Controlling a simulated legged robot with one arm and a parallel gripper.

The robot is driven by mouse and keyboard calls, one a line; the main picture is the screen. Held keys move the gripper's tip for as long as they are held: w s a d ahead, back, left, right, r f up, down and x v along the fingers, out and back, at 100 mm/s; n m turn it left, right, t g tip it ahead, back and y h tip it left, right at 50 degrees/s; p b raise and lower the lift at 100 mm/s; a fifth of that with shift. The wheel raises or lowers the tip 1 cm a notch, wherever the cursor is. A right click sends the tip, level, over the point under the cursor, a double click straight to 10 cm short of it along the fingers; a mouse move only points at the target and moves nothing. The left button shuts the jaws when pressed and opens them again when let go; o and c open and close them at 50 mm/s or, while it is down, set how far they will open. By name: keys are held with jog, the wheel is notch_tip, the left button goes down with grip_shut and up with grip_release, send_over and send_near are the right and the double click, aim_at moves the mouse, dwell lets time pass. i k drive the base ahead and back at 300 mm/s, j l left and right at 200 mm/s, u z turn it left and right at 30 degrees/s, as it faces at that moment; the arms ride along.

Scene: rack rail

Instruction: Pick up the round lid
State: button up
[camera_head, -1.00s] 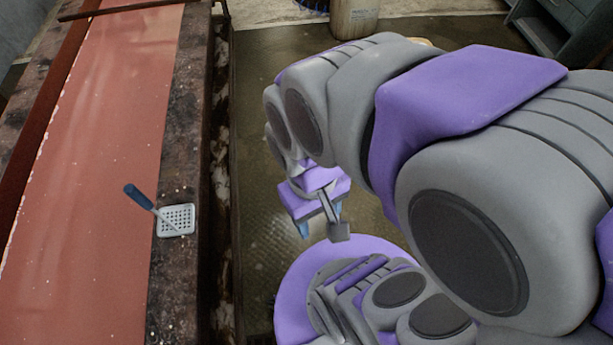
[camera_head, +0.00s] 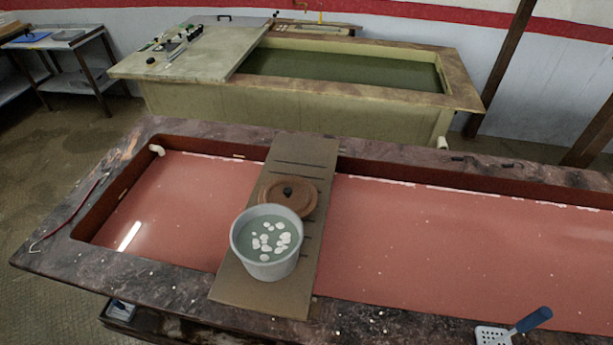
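The round lid (camera_head: 303,197) is brown with a dark knob in its middle. It lies on a flat board (camera_head: 258,292) that spans the red-liquid trough. A grey-white pot (camera_head: 264,262) with greenish liquid and several white pieces stands on the same board, just in front of the lid. The pot hides a small part of the lid's near left edge. My gripper does not show in the current view.
The trough has a wide dark stone rim (camera_head: 160,290). A slotted turner (camera_head: 513,328) with a blue handle lies on the near rim at the lower right. A second tank (camera_head: 300,105) with green liquid stands behind. A metal side table (camera_head: 75,45) is at the far left.

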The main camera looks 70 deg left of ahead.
aim_at(297, 193)
jog(key=u, duration=2.65)
